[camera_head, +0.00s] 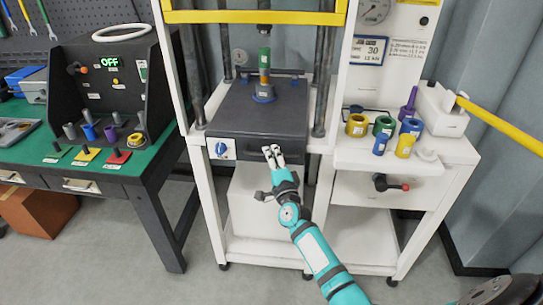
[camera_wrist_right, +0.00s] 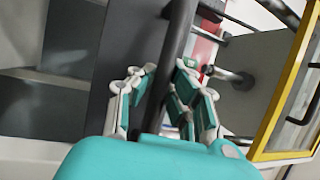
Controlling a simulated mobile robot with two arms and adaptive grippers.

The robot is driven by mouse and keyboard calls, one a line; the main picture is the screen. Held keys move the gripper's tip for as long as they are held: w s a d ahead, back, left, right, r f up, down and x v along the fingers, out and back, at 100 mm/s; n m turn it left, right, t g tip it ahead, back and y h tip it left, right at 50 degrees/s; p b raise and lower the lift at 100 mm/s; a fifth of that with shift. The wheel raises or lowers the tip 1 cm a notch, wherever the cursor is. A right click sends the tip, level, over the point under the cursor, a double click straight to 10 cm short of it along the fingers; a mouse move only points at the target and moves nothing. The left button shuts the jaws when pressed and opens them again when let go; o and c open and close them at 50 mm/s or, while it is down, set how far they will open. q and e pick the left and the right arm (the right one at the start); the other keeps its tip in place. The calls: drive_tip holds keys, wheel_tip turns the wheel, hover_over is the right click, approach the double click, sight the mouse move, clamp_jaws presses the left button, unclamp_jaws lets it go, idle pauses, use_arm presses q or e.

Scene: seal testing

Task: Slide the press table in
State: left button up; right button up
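The press table (camera_head: 235,112) is a dark grey slab in the white press frame, its front edge jutting out toward me. A blue ring piece (camera_head: 263,93) with a coloured stack stands on it, under the press ram (camera_head: 264,57). My right gripper (camera_head: 273,152) is at the table's front edge, right of the blue-and-white dial (camera_head: 221,149). In the right wrist view a dark bar (camera_wrist_right: 178,45), seemingly the table's handle, runs between the fingers (camera_wrist_right: 163,85). The fingers stand apart, with a gap beside the bar. My left gripper is not in view.
A white side shelf (camera_head: 385,160) at right holds several coloured rings and cylinders. A yellow lever (camera_head: 500,125) sticks out at far right. A yellow guard bar (camera_head: 255,17) crosses above.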

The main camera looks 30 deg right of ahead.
drive_tip(key=o, duration=0.5)
drive_tip(key=shift+w+f, duration=0.1)
drive_tip(key=v, duration=1.2)
idle(0.4)
